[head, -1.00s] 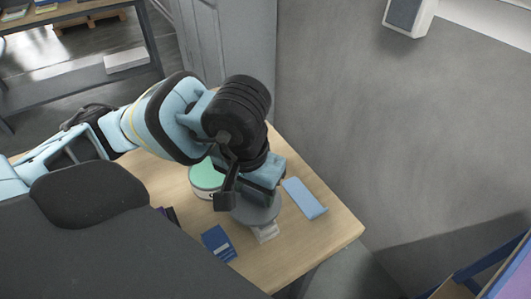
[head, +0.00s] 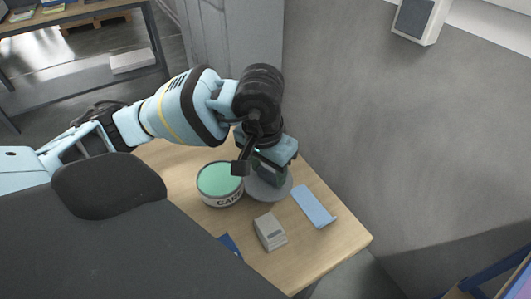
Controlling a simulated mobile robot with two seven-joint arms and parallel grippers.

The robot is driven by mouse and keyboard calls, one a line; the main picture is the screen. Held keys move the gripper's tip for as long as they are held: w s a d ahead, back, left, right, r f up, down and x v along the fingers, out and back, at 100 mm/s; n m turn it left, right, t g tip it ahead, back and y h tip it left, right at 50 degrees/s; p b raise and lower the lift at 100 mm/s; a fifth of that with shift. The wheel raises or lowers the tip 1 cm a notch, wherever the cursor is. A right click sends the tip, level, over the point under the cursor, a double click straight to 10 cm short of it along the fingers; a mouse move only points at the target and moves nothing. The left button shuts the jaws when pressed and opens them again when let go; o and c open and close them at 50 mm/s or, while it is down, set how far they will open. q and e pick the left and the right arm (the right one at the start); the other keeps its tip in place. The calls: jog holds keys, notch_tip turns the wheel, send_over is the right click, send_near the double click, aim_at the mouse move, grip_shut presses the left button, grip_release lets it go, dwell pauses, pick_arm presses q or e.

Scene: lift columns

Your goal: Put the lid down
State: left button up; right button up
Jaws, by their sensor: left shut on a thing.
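The lid (head: 272,191) is a grey round disc under my left gripper (head: 266,170), which is shut on it. The lid is right beside the open round tin (head: 225,199), which has a pale label with dark letters and a green inside. I cannot tell whether the lid touches the table or hangs just above it. My gripper and wrist hide the lid's far part. My right gripper is not in view.
The wooden table (head: 308,254) also bears a grey calculator-like device (head: 270,232), a light blue flat item (head: 313,206) and a dark blue item (head: 231,243), partly hidden. A grey wall (head: 400,130) stands behind at right. Bare wood shows at the table's front right.

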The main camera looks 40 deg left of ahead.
pick_arm(q)
jog(key=w+a, duration=0.2)
jog(key=w, duration=0.1)
jog(key=w+a, duration=0.1)
jog(key=a, duration=0.1)
jog(key=shift+w+f, duration=0.25)
jog(key=shift+w, duration=0.15)
jog(key=shift+w+a, duration=0.3)
jog(key=shift+w, duration=0.05)
jog(key=shift+w+a+f+p, duration=0.15)
jog(key=shift+f+p, duration=0.15)
jog(key=shift+f, duration=0.05)
notch_tip(320, 180, down, 3)
jog(key=shift+f, duration=0.2)
jog(key=o, duration=1)
jog(key=shift+c, duration=0.2)
